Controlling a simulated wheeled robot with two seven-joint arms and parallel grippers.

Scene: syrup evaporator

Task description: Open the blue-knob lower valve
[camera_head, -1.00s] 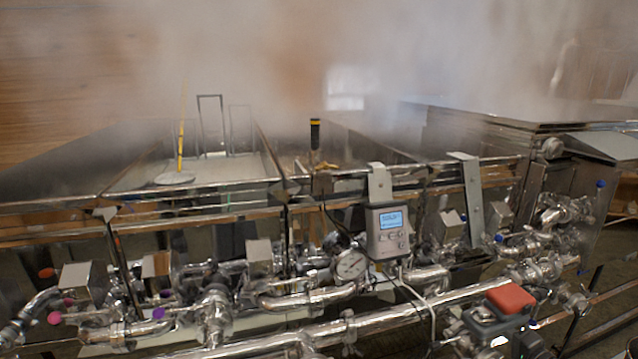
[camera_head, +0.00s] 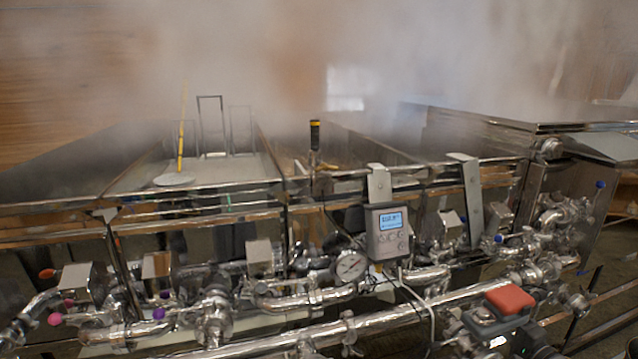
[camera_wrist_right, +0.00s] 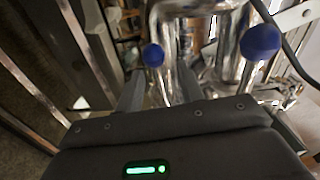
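In the head view, one blue knob (camera_head: 498,238) sits on the pipework right of the display box. Another blue knob (camera_head: 600,184) is higher at the far right. The right wrist view shows two blue knobs close up: a left one (camera_wrist_right: 153,55) and a right one (camera_wrist_right: 261,40), on shiny metal pipes. I cannot tell which of them is the lower valve's. My right gripper (camera_wrist_right: 158,85) is open, its dark fingers apart, with the left blue knob showing between and just beyond the fingertips. Contact is not clear. My left gripper is not in view.
A grey display box (camera_head: 388,232) and round gauge (camera_head: 351,265) stand among shiny pipes. A dark grey block with a red top (camera_head: 510,299) is low at right; I cannot tell if it is mine. Purple and pink knobs are at left. Steam covers the pans behind.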

